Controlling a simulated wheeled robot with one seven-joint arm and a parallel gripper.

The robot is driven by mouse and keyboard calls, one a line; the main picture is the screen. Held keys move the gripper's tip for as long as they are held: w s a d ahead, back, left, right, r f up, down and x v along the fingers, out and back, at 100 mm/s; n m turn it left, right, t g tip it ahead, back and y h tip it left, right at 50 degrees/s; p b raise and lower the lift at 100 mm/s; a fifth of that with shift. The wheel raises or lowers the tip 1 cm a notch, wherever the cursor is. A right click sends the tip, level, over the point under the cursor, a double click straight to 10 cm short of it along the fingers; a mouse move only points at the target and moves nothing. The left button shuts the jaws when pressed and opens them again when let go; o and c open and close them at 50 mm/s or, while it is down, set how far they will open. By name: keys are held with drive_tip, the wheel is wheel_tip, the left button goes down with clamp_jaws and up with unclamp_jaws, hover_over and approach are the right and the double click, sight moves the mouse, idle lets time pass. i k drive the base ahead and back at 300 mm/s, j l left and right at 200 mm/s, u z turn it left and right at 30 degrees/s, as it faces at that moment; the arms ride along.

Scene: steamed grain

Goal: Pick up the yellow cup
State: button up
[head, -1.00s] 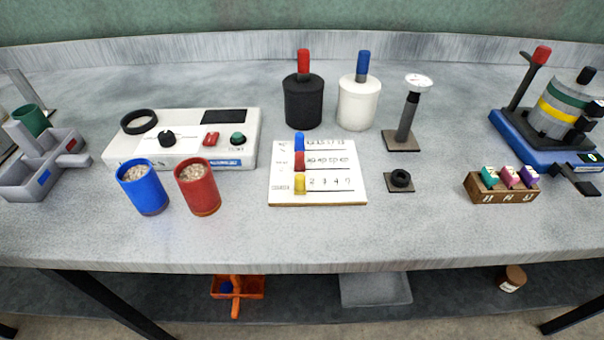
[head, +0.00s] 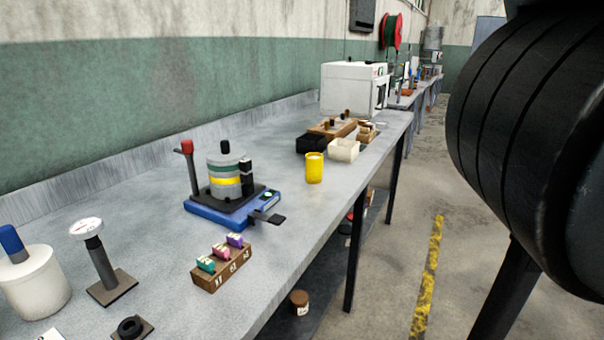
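The yellow cup (head: 314,169) stands upright on the grey bench (head: 150,187), near its front edge and right of the blue-based device. Its top shows something pale inside. A large black part of my own arm fills the right side of the head view. My gripper's fingers are not in view.
A blue-based device (head: 205,212) with a stacked cylinder stands left of the cup. A brown block with coloured tabs (head: 222,266) lies nearer. Floor right of the bench is clear.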

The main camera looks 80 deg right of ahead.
sight(313, 160)
drive_tip(key=l+z, duration=0.2)
drive_tip(key=z, duration=1.55)
